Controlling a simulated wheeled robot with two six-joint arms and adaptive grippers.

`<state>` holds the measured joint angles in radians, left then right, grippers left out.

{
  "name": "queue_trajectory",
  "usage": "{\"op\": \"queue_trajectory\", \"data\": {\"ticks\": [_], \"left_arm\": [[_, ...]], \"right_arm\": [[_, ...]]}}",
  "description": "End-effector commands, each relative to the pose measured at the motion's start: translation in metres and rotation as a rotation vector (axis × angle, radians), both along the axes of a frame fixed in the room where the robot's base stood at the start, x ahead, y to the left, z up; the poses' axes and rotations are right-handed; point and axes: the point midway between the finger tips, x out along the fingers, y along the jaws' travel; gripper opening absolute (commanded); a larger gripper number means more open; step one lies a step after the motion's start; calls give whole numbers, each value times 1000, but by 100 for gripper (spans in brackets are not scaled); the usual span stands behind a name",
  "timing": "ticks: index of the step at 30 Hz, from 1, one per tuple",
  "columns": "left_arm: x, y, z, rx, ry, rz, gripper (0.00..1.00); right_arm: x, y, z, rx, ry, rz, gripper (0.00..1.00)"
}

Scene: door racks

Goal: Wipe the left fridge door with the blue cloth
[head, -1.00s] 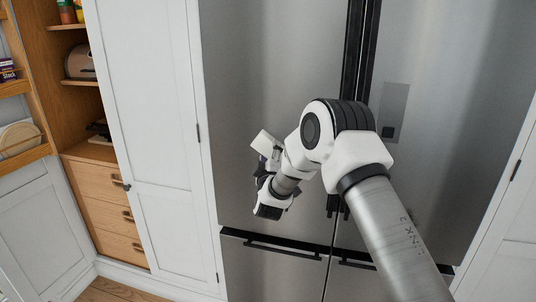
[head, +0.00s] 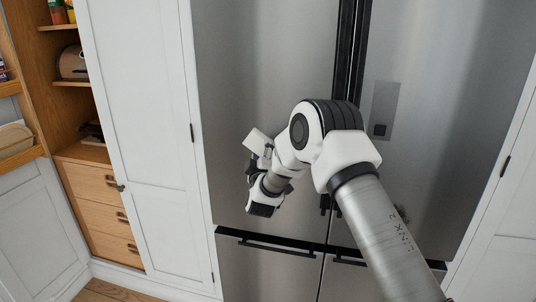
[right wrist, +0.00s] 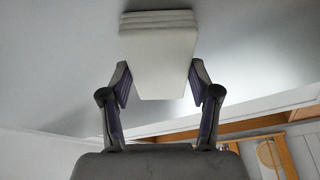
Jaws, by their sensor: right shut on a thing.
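The left fridge door (head: 265,70) is a tall brushed-steel panel, shut. My right gripper (head: 254,158) is in front of its lower half, shut on a pale, off-white folded block, which I take as the cloth (head: 257,141); it does not look blue. In the right wrist view the cloth (right wrist: 160,58) sits between both fingers (right wrist: 160,92), its layered far end towards a grey surface. I cannot tell whether it touches the door. My left gripper is not in view.
The right fridge door (head: 440,90) has a dispenser panel (head: 386,108) and a small dark smudge (head: 402,213) beside my arm. Black handles (head: 350,60) run down the middle seam. A white cabinet door (head: 140,110) and open wooden shelves (head: 85,100) stand at left.

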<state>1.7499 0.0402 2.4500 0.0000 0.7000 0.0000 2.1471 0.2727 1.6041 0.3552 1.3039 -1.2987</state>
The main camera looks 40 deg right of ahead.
Motion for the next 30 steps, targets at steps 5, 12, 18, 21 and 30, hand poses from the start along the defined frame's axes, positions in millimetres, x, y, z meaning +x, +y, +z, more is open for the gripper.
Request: {"op": "queue_trajectory", "data": {"ticks": [5,12,18,21,30], "left_arm": [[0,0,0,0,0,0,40],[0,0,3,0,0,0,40],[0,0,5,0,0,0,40],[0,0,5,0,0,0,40],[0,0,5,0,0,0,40]], "right_arm": [[0,-1,1,0,-2,0,34],[-12,14,2,1,0,2,34],[-27,32,2,-1,-1,2,34],[-34,41,1,0,0,1,34],[-39,45,1,0,-1,0,34]]}}
